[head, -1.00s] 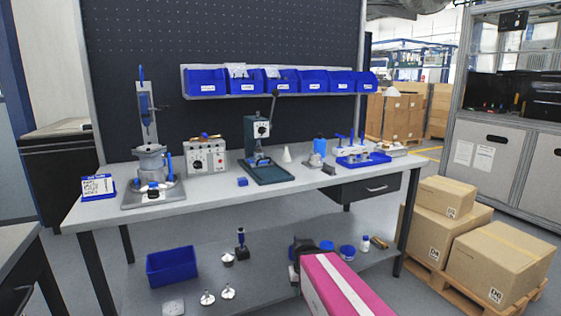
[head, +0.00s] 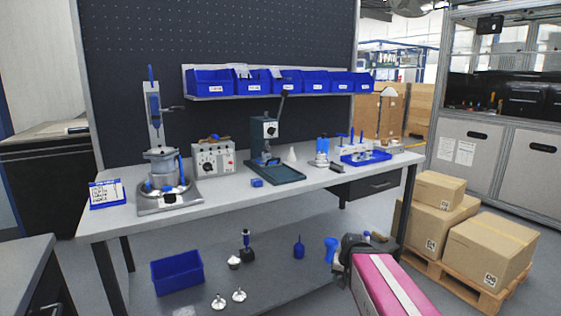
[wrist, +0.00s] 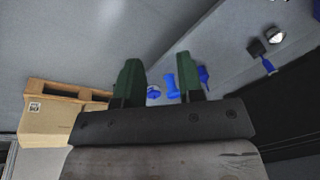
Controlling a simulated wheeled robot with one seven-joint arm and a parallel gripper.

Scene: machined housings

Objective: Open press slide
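A dark green press (head: 263,132) with a long lever stands on the workbench, on a green base plate (head: 275,174). A taller fixture (head: 158,137) with a grey column, blue parts and a round metal base stands at the bench's left end. I cannot tell which part is the press slide. My gripper (wrist: 158,82) is open and empty in the wrist view, its two dark green fingers apart. In the head view my gripper shows at the lower right, in front of the bench's lower shelf and well away from both devices.
A grey control box (head: 212,158), a small blue block (head: 256,183) and a blue tray (head: 350,158) are on the bench (head: 225,196). The lower shelf holds a blue bin (head: 177,270) and several small parts. Cardboard boxes (head: 485,250) on a pallet stand at the right.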

